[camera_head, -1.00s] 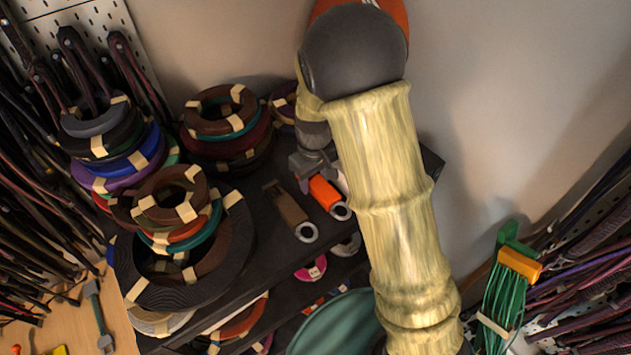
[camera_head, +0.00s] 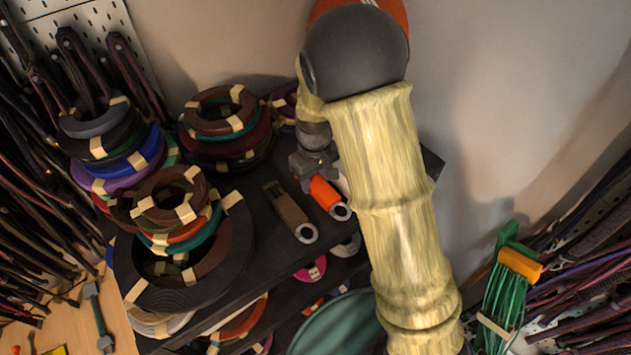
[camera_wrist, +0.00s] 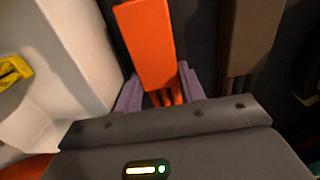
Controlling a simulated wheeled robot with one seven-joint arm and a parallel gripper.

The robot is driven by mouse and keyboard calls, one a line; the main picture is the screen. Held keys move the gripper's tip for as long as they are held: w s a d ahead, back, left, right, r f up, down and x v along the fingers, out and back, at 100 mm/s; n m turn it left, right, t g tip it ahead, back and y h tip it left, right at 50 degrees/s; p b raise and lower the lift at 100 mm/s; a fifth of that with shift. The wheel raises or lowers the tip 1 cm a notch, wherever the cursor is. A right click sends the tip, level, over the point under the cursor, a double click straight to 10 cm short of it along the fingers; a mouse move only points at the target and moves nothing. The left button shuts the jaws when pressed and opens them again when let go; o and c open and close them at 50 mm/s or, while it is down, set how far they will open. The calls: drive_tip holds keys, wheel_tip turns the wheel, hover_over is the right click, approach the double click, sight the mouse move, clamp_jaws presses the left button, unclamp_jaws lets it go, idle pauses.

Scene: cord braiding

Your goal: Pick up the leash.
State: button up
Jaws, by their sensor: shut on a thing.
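The leash appears to be the orange strap-like piece (camera_head: 325,191) with a pale ring at its near end, lying on the dark shelf top in the head view. In the wrist view the orange piece (camera_wrist: 149,40) stands between the two purple fingers of my gripper (camera_wrist: 160,92). The fingers are shut on it, and thin orange strands show between them. In the head view my gripper (camera_head: 311,168) is at the far end of the orange piece, partly hidden by my arm. I cannot tell any gap between the piece and the shelf.
A brown piece with a pale ring (camera_head: 290,211) lies close to the left. Stacked coils (camera_head: 182,212) crowd the shelf's left side, with more coils (camera_head: 225,112) behind. A wall rises behind and right. Green cords with an orange holder (camera_head: 518,264) hang at the right.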

sight(315, 180)
wheel_tip(315, 180, up, 10)
drive_tip(key=b, duration=0.2)
drive_tip(key=shift+b, duration=0.35)
drive_tip(key=shift+f, duration=0.1)
idle(0.5)
